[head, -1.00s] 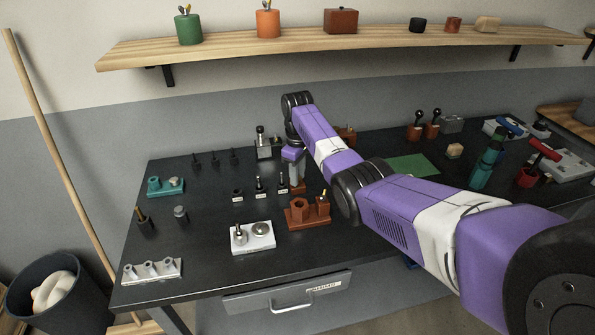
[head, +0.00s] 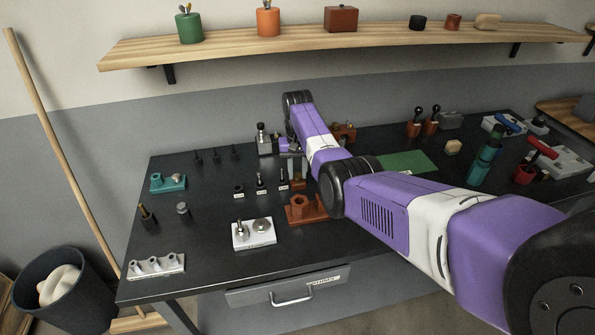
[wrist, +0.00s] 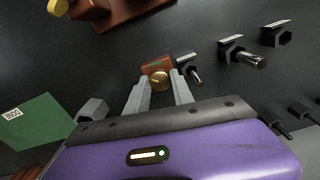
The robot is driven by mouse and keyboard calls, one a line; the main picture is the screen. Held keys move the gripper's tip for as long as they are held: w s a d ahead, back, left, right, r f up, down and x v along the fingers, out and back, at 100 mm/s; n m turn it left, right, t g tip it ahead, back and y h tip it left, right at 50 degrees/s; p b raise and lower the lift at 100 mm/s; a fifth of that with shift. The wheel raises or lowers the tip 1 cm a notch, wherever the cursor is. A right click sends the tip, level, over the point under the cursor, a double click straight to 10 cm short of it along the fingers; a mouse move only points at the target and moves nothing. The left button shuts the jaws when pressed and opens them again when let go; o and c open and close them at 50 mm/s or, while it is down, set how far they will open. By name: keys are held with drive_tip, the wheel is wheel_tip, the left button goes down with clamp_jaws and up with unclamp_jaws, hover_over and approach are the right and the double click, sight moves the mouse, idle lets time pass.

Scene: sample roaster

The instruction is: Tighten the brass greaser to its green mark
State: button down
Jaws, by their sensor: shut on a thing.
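The brass greaser (wrist: 158,80) shows in the wrist view as a round brass cap between my fingertips. It sits at a small red-brown block (wrist: 154,65). My gripper (wrist: 160,86) is shut on the cap, one pale finger on each side. In the head view my gripper (head: 298,166) points down over the same small block (head: 299,182), and the arm and fingers mostly hide the cap there. I cannot make out the green mark in either view.
A larger red-brown fixture (head: 304,210) stands just in front, with a white two-post block (head: 253,233) to its left. Several small black labelled stands (head: 261,186) are close on the left. A green mat (head: 407,162) lies to the right.

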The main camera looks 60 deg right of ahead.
sight(297, 174)
drive_tip(key=m, duration=0.4)
drive_tip(key=shift+w+r+m, duration=0.1)
drive_tip(key=shift+m, duration=0.2)
drive_tip(key=m, duration=0.4)
drive_tip(key=shift+m, duration=0.3)
drive_tip(key=shift+d, duration=0.1)
drive_tip(key=c, duration=1.1)
unclamp_jaws()
drive_tip(key=shift+r+b, duration=0.7)
drive_tip(key=shift+r, duration=3.2)
